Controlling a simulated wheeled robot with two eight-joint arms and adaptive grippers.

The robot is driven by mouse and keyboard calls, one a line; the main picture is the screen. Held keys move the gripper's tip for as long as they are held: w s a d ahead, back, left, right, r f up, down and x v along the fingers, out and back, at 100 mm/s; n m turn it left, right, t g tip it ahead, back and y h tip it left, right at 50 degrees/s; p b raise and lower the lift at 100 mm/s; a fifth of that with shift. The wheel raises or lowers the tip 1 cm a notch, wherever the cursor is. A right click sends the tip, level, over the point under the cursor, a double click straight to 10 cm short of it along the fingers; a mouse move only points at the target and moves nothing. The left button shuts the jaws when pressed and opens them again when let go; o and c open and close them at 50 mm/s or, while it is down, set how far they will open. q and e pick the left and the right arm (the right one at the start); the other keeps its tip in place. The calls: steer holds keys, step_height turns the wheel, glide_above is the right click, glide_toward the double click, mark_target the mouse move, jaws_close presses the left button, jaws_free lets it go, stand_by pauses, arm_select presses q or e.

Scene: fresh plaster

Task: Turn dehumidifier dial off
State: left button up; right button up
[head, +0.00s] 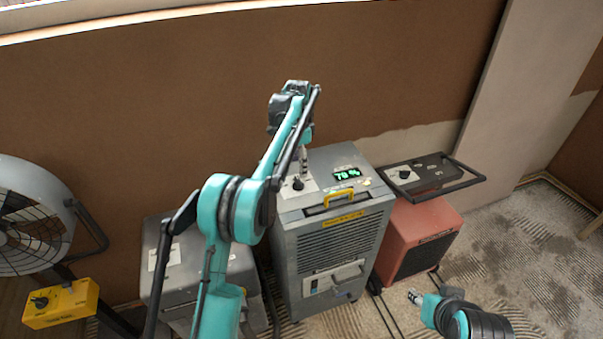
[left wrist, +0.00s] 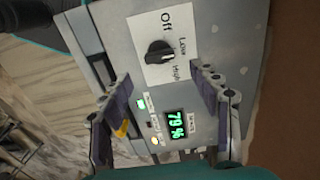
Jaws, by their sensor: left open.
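The grey dehumidifier (head: 330,235) stands by the wall, with a green-lit display (head: 346,174) on top. Its black dial (head: 298,184) sits on a white plate, and the dial also shows in the left wrist view (left wrist: 160,52). The plate reads Off, Low and High; the knob's bar lies across, one end toward Low. My left gripper (head: 304,163) is above the dial, pointing down. In the left wrist view its fingers (left wrist: 160,77) are spread, with nothing between them, and the dial lies beyond the tips. My right gripper (head: 415,297) is low at the right, away from the dehumidifier, its opening unclear.
A red unit (head: 420,232) with a black handled top stands right of the dehumidifier. A grey box (head: 168,277) stands left of it. A fan (head: 35,215) and a yellow control box (head: 62,304) are at far left. Cables lie on the floor.

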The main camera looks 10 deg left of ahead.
mark_target(299, 180)
arm_select(q)
step_height(299, 180, down, 6)
steer(key=shift+f+b, duration=0.25)
steer(key=shift+b, duration=0.8)
steer(key=c, duration=1.2)
